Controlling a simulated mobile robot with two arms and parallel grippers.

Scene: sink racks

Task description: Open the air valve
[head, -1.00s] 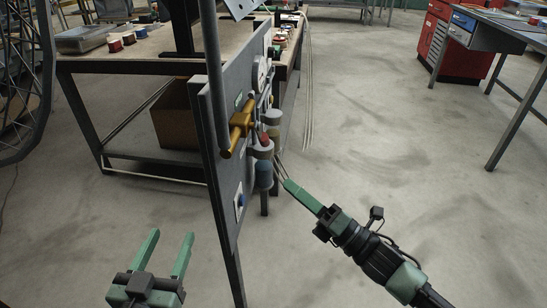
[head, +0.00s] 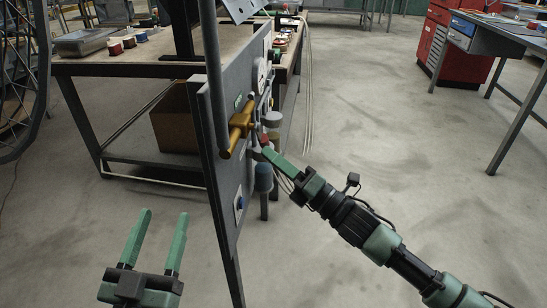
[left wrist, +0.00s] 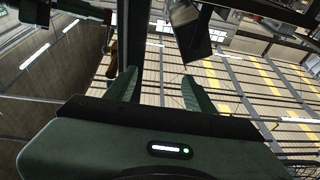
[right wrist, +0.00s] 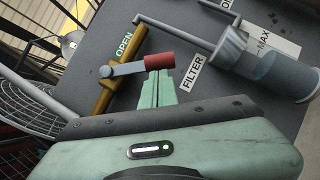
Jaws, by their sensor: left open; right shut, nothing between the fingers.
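The air valve is a grey lever (right wrist: 122,69) with a red grip (right wrist: 158,62) on a brass pipe (right wrist: 103,92); a green OPEN label (right wrist: 124,44) is beside it. In the head view the brass pipe (head: 238,128) is on the upright grey panel. My right gripper (head: 266,151) is shut and empty, its tips at the panel beside the valve. In the right wrist view its fingertips (right wrist: 159,76) are just below the red grip; I cannot tell whether they touch it. My left gripper (head: 162,214) is open and empty, left of the panel, low in the view.
The panel (head: 224,180) also holds a filter unit (right wrist: 280,72) with a FILTER label (right wrist: 192,72), right of the lever. A workbench (head: 120,66) stands behind to the left. A red cabinet (head: 455,62) and another table are at right. Open floor lies right of the panel.

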